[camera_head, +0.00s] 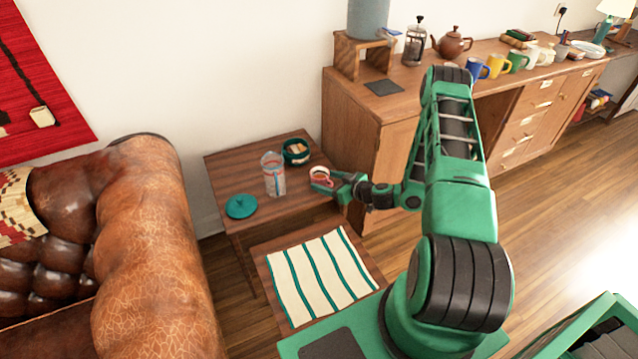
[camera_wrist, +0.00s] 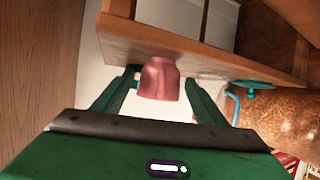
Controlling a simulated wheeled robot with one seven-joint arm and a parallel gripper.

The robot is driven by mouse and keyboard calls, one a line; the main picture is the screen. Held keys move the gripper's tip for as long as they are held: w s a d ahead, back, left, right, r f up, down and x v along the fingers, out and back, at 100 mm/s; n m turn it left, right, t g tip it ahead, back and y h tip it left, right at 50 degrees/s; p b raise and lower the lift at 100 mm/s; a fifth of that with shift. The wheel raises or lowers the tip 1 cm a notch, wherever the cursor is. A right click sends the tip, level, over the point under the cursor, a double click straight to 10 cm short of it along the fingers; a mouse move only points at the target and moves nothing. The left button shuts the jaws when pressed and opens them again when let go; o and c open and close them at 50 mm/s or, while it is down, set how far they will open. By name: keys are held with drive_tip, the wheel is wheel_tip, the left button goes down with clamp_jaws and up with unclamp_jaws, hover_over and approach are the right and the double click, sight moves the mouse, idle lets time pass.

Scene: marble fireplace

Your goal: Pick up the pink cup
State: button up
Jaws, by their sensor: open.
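The pink cup (camera_head: 320,176) is at the right part of the small wooden side table (camera_head: 233,166). My gripper (camera_head: 333,181) reaches in from the right, low at the table's right edge, and its jaws are at the cup. In the wrist view the pink cup (camera_wrist: 159,80) shows between the two green fingers of my open gripper (camera_wrist: 161,84), with one finger on each side. A gap shows between the cup and the right finger. Whether the left finger touches the cup I cannot tell. My gripper hides part of the cup in the head view.
A wooden sideboard (camera_head: 350,131) is close on the right. A brown leather sofa (camera_head: 150,240) is at the left.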

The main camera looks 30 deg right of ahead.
drive_tip(key=shift+x, duration=1.1)
drive_tip(key=c, duration=1.1)
drive_tip(key=shift+o, duration=0.2)
drive_tip(key=shift+r, duration=0.15)
